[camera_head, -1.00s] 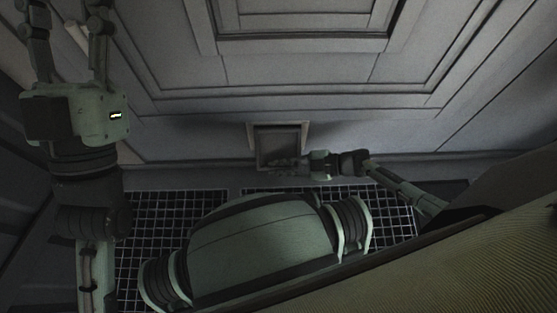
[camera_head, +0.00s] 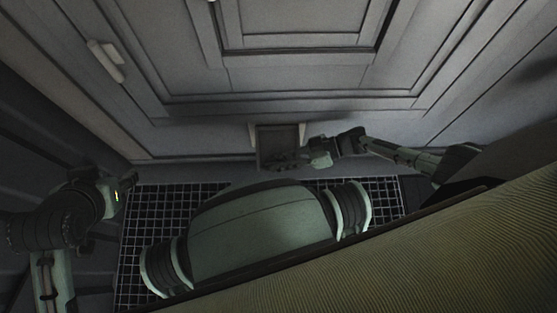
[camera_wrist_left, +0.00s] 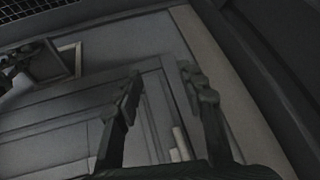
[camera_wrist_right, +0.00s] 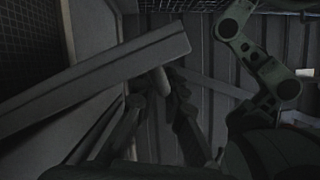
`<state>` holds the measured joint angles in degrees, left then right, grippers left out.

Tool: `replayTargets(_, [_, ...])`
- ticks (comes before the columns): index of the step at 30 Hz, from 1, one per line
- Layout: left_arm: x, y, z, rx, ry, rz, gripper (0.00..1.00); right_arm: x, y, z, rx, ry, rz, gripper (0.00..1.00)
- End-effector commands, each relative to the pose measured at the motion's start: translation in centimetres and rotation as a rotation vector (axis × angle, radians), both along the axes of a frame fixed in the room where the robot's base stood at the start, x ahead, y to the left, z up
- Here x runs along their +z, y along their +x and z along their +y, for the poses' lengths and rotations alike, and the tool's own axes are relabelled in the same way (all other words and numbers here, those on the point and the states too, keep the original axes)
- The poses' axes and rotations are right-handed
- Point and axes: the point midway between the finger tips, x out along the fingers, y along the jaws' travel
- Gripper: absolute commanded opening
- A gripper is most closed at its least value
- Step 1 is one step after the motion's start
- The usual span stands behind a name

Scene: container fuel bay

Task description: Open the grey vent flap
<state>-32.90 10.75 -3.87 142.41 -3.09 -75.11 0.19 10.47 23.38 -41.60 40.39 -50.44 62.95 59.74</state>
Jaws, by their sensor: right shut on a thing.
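The grey vent flap (camera_head: 278,140) is low on the wall, in a pale frame (camera_head: 303,133). In the right wrist view the flap (camera_wrist_right: 90,82) shows as a slanted panel standing out from the wall. A small rounded handle (camera_wrist_right: 162,82) is at its edge. My right gripper (camera_head: 286,163) is shut on this handle, its fingers on either side of it in the right wrist view (camera_wrist_right: 153,85). My left gripper (camera_wrist_left: 160,72) is open and empty, away from the flap. In the head view its fingers are hard to make out.
A large panelled door (camera_head: 310,70) rises above the vent, with a pale upright handle (camera_head: 105,60) at its left. A grid floor (camera_head: 160,215) lies below. My rounded green body part fills the lower middle. Free room lies between the left arm and the vent.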

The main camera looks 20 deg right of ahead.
Motion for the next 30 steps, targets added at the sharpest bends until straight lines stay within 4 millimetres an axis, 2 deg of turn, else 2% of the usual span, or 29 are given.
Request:
replayTargets(3, [-0.7, -2.9, 2.3, 0.051, 0.044, 0.138, 0.40, 1.1, -0.1, 0.1, 0.005, 0.020, 0.066, 0.00])
replayTargets(8, [-1.4, -6.0, 4.3, 0.102, 0.082, 0.278, 0.40, 2.0, -0.1, 0.1, 0.006, 0.028, 0.092, 0.00])
replayTargets(18, [-3.2, -5.3, 4.2, 0.096, 0.074, 0.285, 0.40, 2.8, 0.0, 0.2, 0.005, 0.031, 0.089, 0.00])
replayTargets(30, [-3.4, -5.2, 4.1, 0.094, 0.073, 0.284, 0.40, 2.9, 0.1, 0.3, 0.005, 0.032, 0.088, 0.00])
